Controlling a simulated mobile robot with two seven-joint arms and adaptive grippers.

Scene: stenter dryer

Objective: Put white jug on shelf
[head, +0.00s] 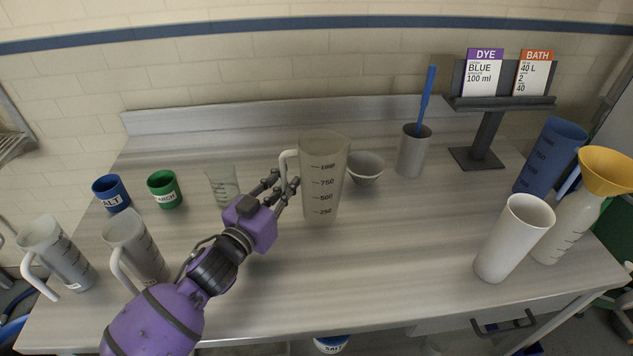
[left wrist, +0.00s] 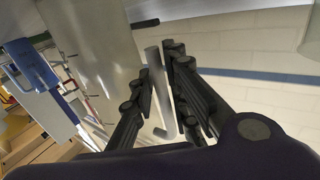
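A tall whitish, translucent jug (head: 325,180) with black volume marks stands upright on the steel table, its handle on its left side. My left gripper (head: 283,182) is at that handle. In the left wrist view the pale handle bar (left wrist: 158,85) lies between the two dark fingers (left wrist: 162,88), with narrow gaps, so the fingers look open around it. Two similar jugs with handles, one at the far left (head: 60,255) and one beside it (head: 138,248), stand near the left end. My right gripper is out of view. A shelf edge (head: 12,140) shows at the far left.
A blue cup (head: 111,195), a green cup (head: 164,192) and a clear beaker (head: 223,186) stand left of the jug. A bowl (head: 366,169) is close behind it. At the right are a white cup (head: 512,240), a blue jug (head: 550,155) and a funnel-topped bottle (head: 570,222).

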